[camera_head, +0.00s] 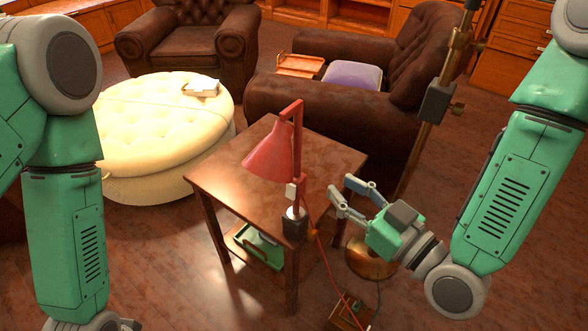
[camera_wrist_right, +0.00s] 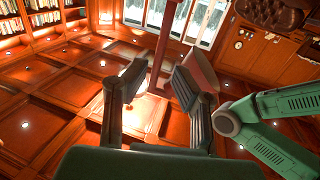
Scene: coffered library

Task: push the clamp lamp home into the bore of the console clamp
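The red clamp lamp (camera_head: 298,150) stands upright at the near right corner of the side table, with its shade to the left. A pale pin shows between its stem and the dark console clamp (camera_head: 295,223), so it stands partly out of the bore; the pin's depth is hidden. In the right wrist view the red stem (camera_wrist_right: 162,48) shows beyond and between the fingers, and part of the shade (camera_wrist_right: 200,70) behind the right finger. My right gripper (camera_head: 340,184) is open and empty, just right of the stem, apparently not touching it.
The wooden side table (camera_head: 325,155) has a green tray (camera_head: 262,247) on its lower shelf. A brass floor stand (camera_head: 410,150) rises close behind my right gripper. A red cord hangs from the lamp to a small floor box (camera_head: 350,312). A cream ottoman (camera_head: 150,120) stands left.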

